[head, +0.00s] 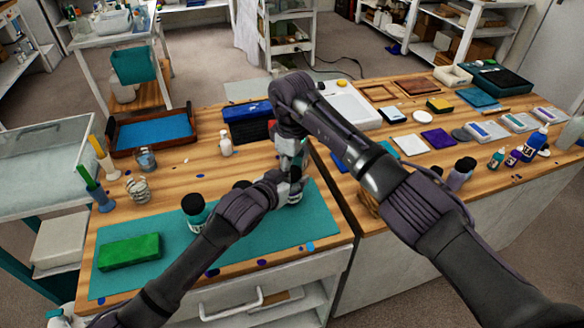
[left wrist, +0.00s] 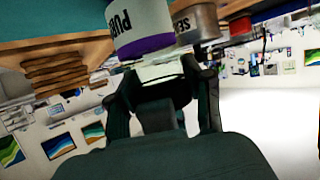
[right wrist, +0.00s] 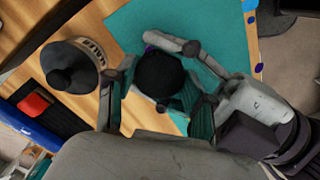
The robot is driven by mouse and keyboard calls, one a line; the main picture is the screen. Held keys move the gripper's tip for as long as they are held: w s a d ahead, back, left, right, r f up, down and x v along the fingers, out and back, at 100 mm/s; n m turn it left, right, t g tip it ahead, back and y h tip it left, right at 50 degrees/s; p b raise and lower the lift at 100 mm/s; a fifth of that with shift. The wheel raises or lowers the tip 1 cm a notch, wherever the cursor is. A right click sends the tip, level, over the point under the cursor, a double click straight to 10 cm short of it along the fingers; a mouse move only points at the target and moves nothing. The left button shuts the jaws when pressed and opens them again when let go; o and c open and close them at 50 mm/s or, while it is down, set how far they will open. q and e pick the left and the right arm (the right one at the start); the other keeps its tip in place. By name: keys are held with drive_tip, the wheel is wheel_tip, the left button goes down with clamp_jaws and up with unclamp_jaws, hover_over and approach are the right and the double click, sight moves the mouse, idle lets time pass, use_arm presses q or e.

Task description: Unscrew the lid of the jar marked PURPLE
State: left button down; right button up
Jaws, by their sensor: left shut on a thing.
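The jar marked PURPLE (left wrist: 140,25) shows at the top of the left wrist view, with a white label and a purple band; only part of the word shows. My left gripper (left wrist: 160,68) is shut on this jar. Its black lid (right wrist: 160,75) is seen from above in the right wrist view. My right gripper (right wrist: 162,100) is over the lid, with its fingers on either side and apart; whether they touch the lid is unclear. In the head view my left gripper (head: 291,186) is just below my right gripper (head: 290,152), and they hide most of the jar.
A black-lidded jar (head: 194,208) stands on the teal mat (head: 165,277) near a green block (head: 130,252). Another jar with a black lid (right wrist: 72,66) stands close by in the right wrist view. Several bottles, including a blue one (head: 535,143), stand on the right table.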

use_arm(q)
drive_tip(key=shift+a+f, duration=0.15)
drive_tip(key=shift+f, duration=0.2)
use_arm(e)
drive_tip(key=c, duration=0.6)
use_arm(q)
drive_tip(key=shift+s, duration=0.1)
use_arm(e)
drive_tip(key=shift+o, duration=0.2)
drive_tip(key=n, duration=0.3)
drive_tip(key=shift+s, duration=0.1)
